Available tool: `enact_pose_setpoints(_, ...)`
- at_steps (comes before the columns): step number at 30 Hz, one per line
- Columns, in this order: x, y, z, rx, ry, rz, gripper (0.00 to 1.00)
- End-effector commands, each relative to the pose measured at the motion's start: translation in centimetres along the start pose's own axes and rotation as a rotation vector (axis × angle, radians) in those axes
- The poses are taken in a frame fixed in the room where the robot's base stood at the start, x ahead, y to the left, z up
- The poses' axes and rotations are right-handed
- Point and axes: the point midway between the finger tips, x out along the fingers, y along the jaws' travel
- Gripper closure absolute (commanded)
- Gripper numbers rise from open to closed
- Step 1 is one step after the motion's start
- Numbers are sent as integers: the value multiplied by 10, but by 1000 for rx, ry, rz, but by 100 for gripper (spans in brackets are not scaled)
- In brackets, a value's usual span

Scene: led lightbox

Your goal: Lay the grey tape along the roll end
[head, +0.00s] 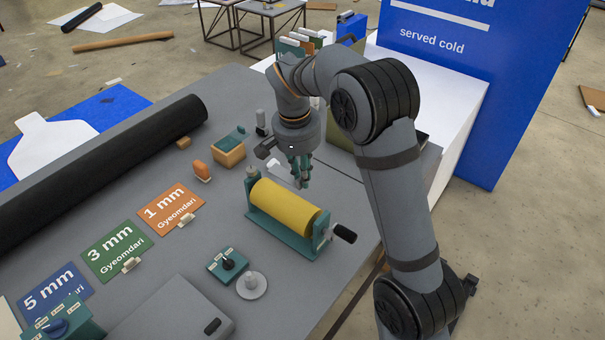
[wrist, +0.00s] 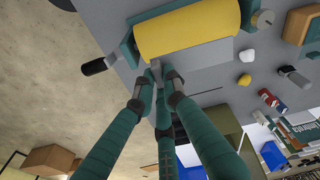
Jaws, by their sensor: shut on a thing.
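The yellow roll (head: 285,205) lies in a teal stand (head: 262,228) with a black crank handle (head: 343,233) at its right end. In the wrist view the roll (wrist: 190,25) fills the top middle. My gripper (head: 302,178) points down just behind the roll in the head view. In the wrist view its fingers (wrist: 157,92) are closed on a small grey piece (wrist: 156,70), which looks like the grey tape, close to the roll's edge. A flat lighter grey strip (wrist: 200,59) lies along the roll there; I cannot tell whether it joins the held piece.
A wooden box with a teal top (head: 229,150) and an orange block (head: 202,171) stand left of the roll. A teal switch box (head: 228,264) and a grey knob on a disc (head: 252,284) are in front. Thickness cards (head: 171,207) and a long black roll (head: 110,150) lie farther left.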

Motion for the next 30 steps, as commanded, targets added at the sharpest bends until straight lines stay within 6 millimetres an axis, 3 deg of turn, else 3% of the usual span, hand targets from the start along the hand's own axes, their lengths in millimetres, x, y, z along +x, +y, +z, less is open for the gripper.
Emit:
enact_pose_setpoints(11,15,-2,2,-22,2,2,100)
enact_pose_setpoints(30,79,-5,10,-22,2,2,100)
